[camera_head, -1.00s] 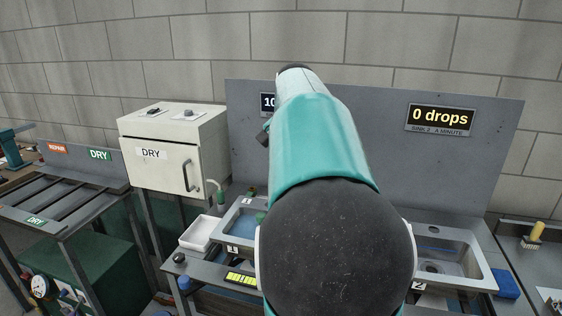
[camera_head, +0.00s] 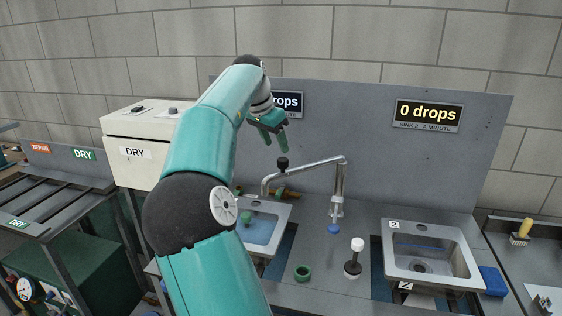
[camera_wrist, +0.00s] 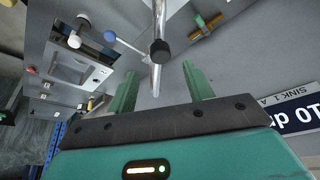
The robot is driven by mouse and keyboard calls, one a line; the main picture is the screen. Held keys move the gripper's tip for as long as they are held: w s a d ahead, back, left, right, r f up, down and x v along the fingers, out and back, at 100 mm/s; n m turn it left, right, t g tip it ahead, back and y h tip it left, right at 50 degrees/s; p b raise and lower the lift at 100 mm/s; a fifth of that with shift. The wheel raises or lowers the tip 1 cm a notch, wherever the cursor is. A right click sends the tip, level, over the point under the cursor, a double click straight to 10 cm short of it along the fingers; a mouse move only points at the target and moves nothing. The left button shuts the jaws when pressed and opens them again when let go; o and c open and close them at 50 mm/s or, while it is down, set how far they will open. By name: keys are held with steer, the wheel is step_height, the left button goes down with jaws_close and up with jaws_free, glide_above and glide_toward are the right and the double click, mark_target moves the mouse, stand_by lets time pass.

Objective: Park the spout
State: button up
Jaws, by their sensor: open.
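The chrome spout (camera_head: 315,167) rises from an upright base right of sink 1 and reaches left, its bent end over the left sink (camera_head: 262,229). A black knob (camera_head: 282,163) stands on top of the spout. My gripper (camera_head: 277,148) is open and empty, just above the knob, with its fingers pointing down. In the wrist view the spout (camera_wrist: 157,28) and its black knob (camera_wrist: 160,52) show between the two green fingers of my gripper (camera_wrist: 159,68), without visible contact.
The right sink (camera_head: 432,252), marked 2, looks empty. A black-and-white knobbed piece (camera_head: 353,258) and a green ring (camera_head: 302,272) stand on the counter between the sinks. A grey back panel (camera_head: 365,150) rises close behind the spout. A sign reads "0 drops" (camera_head: 428,115).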

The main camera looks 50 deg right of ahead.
mark_target(282, 160)
steer(key=x, duration=0.8)
jaws_close()
